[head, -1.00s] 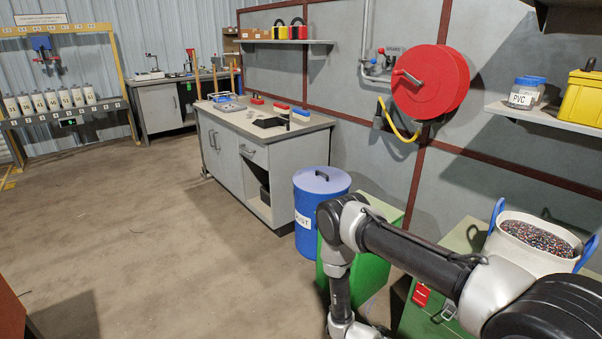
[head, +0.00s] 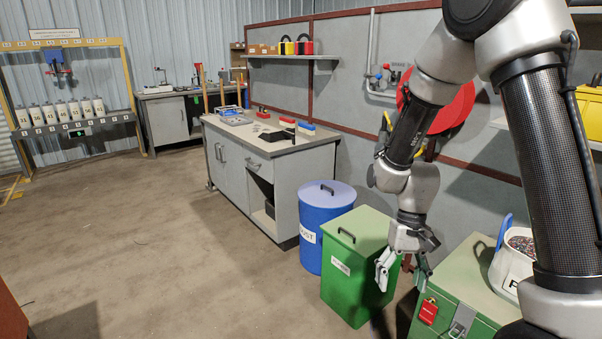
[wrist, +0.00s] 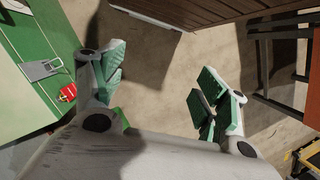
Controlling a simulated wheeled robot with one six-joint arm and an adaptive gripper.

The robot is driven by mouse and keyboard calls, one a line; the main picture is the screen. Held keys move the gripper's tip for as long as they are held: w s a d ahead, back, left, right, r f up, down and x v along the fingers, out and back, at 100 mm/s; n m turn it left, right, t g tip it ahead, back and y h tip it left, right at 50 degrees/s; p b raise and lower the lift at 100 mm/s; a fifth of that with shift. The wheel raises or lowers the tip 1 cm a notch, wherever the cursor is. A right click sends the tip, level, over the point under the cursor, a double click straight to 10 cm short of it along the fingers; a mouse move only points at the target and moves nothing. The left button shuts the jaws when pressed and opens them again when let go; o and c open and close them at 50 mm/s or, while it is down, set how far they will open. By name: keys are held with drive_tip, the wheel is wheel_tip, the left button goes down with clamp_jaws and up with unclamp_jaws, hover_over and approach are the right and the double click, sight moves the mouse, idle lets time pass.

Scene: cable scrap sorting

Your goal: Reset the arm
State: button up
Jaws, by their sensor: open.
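My gripper (head: 402,275) hangs downward from my raised arm at the right of the head view, between the green bin and the green chest. Its fingers are spread and nothing is between them. In the wrist view my gripper (wrist: 162,92) shows two green-padded fingers wide apart, with bare floor between them. My arm is folded upward, its upper part crossing the right side of the head view.
A green lidded bin (head: 357,262) and a blue drum (head: 322,215) stand left of my gripper. The green chest (head: 480,285) with a red padlock (head: 428,311) and a white tub (head: 508,268) are at right. A grey workbench (head: 262,165) stands behind. Open floor lies left.

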drive_tip(key=s+d+r+t, duration=0.2)
drive_tip(key=s+d+r, duration=0.2)
drive_tip(key=r, duration=0.4)
drive_tip(key=s+d+r+t, duration=0.3)
drive_tip(key=s+d+r, duration=0.1)
drive_tip(key=r, duration=0.5)
drive_tip(key=s+d+r+t+h, duration=0.1)
drive_tip(key=s+d+r, duration=0.3)
drive_tip(key=r, duration=0.5)
drive_tip(key=shift+s+d+t, duration=0.35)
drive_tip(key=shift+d+t, duration=0.1)
drive_tip(key=shift+t, duration=0.35)
